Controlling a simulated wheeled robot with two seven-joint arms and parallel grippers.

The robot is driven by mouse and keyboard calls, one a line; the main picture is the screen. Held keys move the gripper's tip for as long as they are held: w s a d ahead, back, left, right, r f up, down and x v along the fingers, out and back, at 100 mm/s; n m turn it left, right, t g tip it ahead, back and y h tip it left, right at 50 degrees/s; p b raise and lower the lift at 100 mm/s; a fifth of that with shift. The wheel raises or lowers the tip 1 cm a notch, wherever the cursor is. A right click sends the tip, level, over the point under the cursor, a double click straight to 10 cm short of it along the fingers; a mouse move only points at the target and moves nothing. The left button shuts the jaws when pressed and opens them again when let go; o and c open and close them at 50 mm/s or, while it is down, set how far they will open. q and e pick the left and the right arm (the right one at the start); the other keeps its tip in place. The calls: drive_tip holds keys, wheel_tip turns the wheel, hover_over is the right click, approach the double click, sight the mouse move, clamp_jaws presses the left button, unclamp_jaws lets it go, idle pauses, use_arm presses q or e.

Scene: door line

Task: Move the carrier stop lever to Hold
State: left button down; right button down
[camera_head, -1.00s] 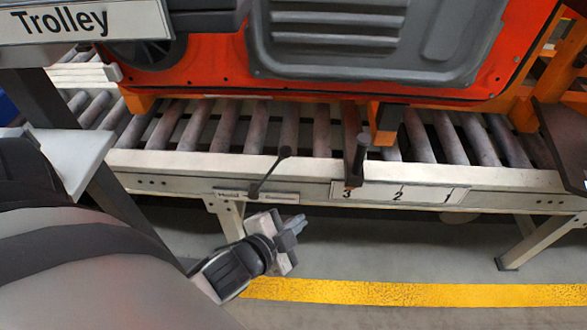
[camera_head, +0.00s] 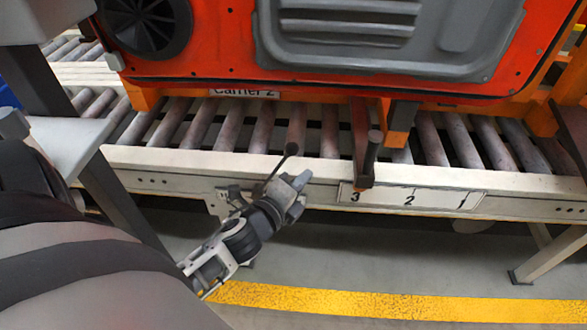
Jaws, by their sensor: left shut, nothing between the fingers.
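The carrier stop lever, a thin black rod with a ball knob (camera_head: 291,149), stands at the front rail and leans up to the right. My left gripper (camera_head: 303,181) is shut and empty. Its fingertips are just right of the rod and below the knob; I cannot tell whether they touch it. The gripper and wrist hide the lever's foot and most of its label plate, so the Hold mark cannot be read now. My right gripper is not in view.
The roller conveyor (camera_head: 230,125) carries an orange carrier with a grey door panel (camera_head: 350,35). A dark upright stands at left. The floor before the yellow line (camera_head: 400,305) is clear.

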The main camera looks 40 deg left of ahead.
use_arm(q)
drive_tip(key=shift+w+a+r+p, duration=0.15)
drive_tip(key=shift+w+a+p, duration=0.25)
drive_tip(key=shift+w+a, duration=1.6)
drive_tip(key=shift+w+d, duration=0.1)
